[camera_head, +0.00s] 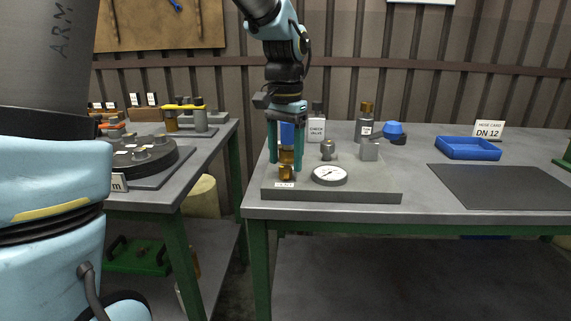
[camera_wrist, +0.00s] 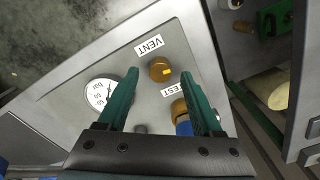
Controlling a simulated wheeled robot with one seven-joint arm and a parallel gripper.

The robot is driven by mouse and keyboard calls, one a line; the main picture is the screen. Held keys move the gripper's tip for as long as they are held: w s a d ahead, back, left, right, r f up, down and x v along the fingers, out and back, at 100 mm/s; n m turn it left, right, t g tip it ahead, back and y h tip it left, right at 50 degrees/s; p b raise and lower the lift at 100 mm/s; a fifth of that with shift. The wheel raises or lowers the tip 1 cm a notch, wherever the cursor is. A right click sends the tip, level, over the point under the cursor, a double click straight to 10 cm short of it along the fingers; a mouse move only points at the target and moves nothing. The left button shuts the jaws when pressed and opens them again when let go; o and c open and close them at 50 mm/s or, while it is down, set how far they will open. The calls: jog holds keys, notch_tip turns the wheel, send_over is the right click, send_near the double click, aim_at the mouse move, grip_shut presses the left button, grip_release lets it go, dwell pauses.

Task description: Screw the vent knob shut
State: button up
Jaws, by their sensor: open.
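The vent knob (camera_wrist: 159,69) is a small brass cylinder with a yellow mark, beside the VENT label on a grey plate. In the head view the vent knob (camera_head: 287,172) stands at the plate's front left. My gripper (camera_wrist: 160,74) is open and points down, with its green fingertips on either side of the knob and gaps on both sides. In the head view my gripper (camera_head: 285,168) reaches down close to the knob. I cannot tell the exact height of the tips. Nothing is held.
A brass fitting with a blue part (camera_wrist: 184,128) stands by the TEST label, close to one finger. A blue tray (camera_head: 467,148) and dark mat (camera_head: 495,188) lie at the right.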

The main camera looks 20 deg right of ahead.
jog(key=shift+f, duration=0.95)
grip_shut()
